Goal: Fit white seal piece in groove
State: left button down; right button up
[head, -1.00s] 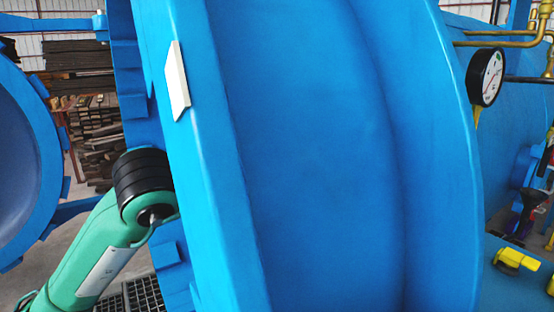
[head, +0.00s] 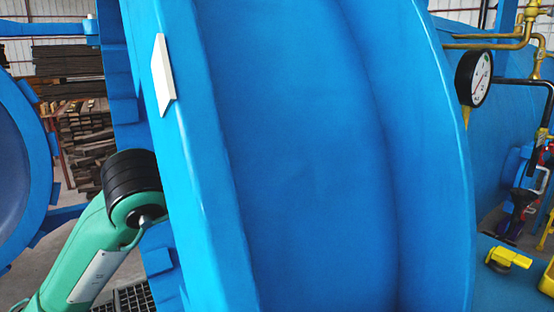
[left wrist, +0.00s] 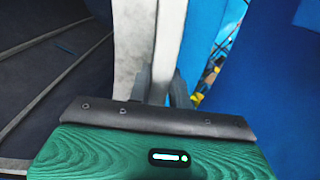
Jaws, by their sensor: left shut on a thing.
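In the left wrist view, my left gripper (left wrist: 162,88) is shut on a pale strip, the white seal piece (left wrist: 170,45), which runs upward from between the fingers. In the head view, my green left arm reaches behind the blue autoclave rim (head: 205,170), which hides the gripper. A white four-sided piece (head: 162,75) shows on that rim; I cannot tell whether it is part of the seal. My right gripper is not in view.
The round blue door (head: 18,160) stands open at the far left. A pressure gauge (head: 474,78), brass pipes (head: 490,40) and a yellow valve handle (head: 508,258) are at the right. Stacked planks (head: 85,130) stand behind. The wrist view shows a dark, ribbed interior at left.

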pick_arm(q)
jog(key=shift+b, duration=0.7)
dwell(0.9)
jog(key=shift+s+a, duration=0.15)
dwell(0.4)
jog(key=shift+s+a+b, duration=0.3)
jog(key=shift+s+b, duration=0.05)
jog(key=shift+b, duration=0.25)
